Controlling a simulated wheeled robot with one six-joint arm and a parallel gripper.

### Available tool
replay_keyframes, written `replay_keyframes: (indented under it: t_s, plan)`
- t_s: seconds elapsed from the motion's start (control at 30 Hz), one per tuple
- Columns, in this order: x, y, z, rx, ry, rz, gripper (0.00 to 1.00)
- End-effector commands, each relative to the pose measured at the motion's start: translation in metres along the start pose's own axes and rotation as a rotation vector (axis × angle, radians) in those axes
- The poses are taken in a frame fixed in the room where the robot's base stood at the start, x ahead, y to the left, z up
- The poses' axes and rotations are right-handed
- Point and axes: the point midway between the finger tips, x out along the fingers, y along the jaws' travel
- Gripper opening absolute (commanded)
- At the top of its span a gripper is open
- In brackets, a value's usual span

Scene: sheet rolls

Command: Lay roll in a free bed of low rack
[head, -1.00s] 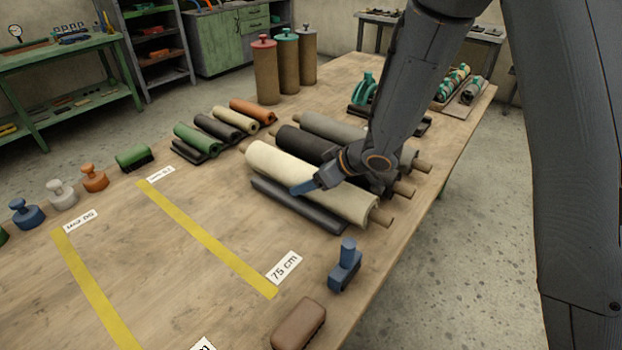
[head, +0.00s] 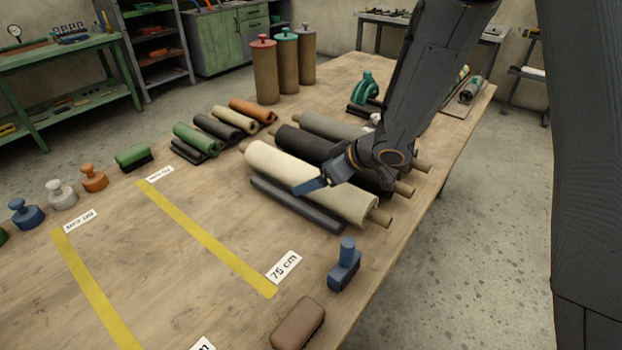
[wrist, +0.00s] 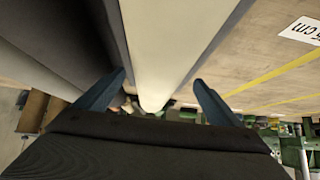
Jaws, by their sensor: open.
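A cream roll (head: 300,178) with a wooden core lies nearest in a row on the table. A black roll (head: 300,146) and a grey roll (head: 330,128) lie behind it. A dark low rack (head: 295,206) shows along the cream roll's near side. My gripper (head: 310,187) is over the cream roll, near its middle. In the wrist view the cream roll (wrist: 165,45) runs between the two spread blue fingers, with the black roll (wrist: 70,30) to the left. The fingers are open. I cannot tell whether they touch the roll. My arm hides part of the rolls behind.
Smaller rolls lie farther back, a green one (head: 197,138) nearest. Several upright rolls (head: 265,75) stand at the back. A blue handled tool (head: 344,265) and a brown block (head: 298,322) sit near the front edge. Table between the yellow strips (head: 205,238) is clear.

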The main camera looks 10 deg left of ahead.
Motion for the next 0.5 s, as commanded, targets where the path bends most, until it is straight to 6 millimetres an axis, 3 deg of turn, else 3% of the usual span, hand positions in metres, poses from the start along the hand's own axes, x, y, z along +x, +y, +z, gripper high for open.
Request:
replay_keyframes:
  t_s: [0.3,0.5]
  plan:
    - [-0.065,0.002,-0.003,-0.001,0.006,0.005,0.88]
    - [-0.087,0.001,-0.003,-0.001,0.007,0.003,0.88]
